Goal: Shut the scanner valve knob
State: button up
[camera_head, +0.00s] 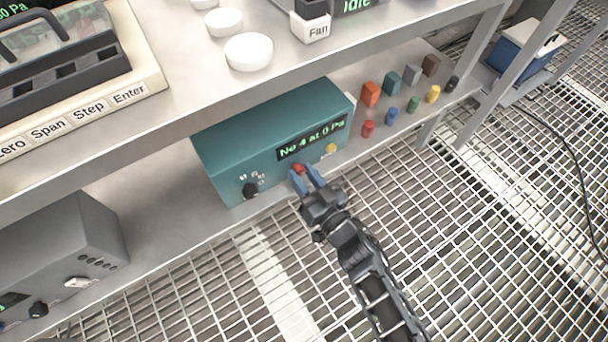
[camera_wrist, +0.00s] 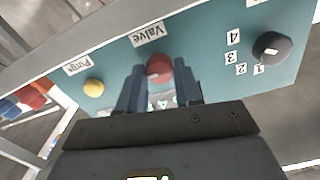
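The scanner is a teal box (camera_head: 235,140) on the lower shelf, with a lit display (camera_head: 312,139) reading "No 4 at 0 Pa". Its red valve knob (camera_head: 299,168) is on the front face below the display. In the wrist view, which is upside down, the red knob (camera_wrist: 159,68) sits under the "Valve" label and bears a small pale mark. My gripper (camera_head: 306,178) is at the front face. Its blue fingers (camera_wrist: 160,82) are apart, one on each side of the knob. I cannot tell whether they touch it.
A black numbered selector (camera_head: 250,190) and a yellow purge knob (camera_head: 330,149) flank the valve knob. The upper shelf overhangs the box. Several coloured blocks (camera_head: 371,94) and pegs stand to its right, and a grey box (camera_head: 62,248) to its left. The grating floor in front is open.

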jog(key=c, duration=0.5)
jog(key=shift+c, duration=0.2)
jog(key=shift+n, duration=0.3)
jog(key=n+b, duration=0.1)
jog(key=n, duration=0.5)
jog(key=shift+f, duration=0.1)
jog(key=n+b, duration=0.2)
jog(key=n, duration=0.4)
jog(key=shift+s+a, duration=0.1)
jog(key=shift+a, duration=0.05)
jog(key=n+b, duration=0.2)
jog(key=n, duration=0.3)
jog(key=shift+f, duration=0.1)
jog(key=shift+n, duration=0.3)
jog(key=o, duration=1)
